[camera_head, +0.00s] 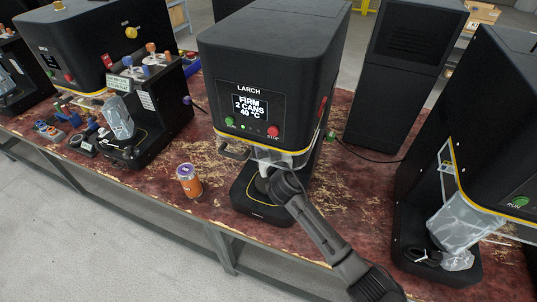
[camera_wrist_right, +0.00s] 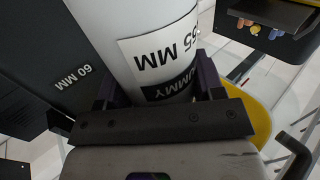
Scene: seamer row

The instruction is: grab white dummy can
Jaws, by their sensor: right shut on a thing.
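The white dummy can (camera_wrist_right: 140,35) fills the upper middle of the right wrist view. Its label, seen upside down, reads DUMMY and what looks like 65 MM. My right gripper (camera_wrist_right: 158,88) is shut on it, with one dark finger on each side. In the head view my right gripper (camera_head: 283,183) is at the front opening of the LARCH machine (camera_head: 270,75), above its black base. I cannot make out the can there. My left gripper is not in view.
An orange can with a purple top (camera_head: 189,180) stands on the worn red bench (camera_head: 225,190), left of the LARCH machine. Other black machines (camera_head: 490,130) stand on both sides. A dark surface marked 60 MM (camera_wrist_right: 72,78) is close left of the held can.

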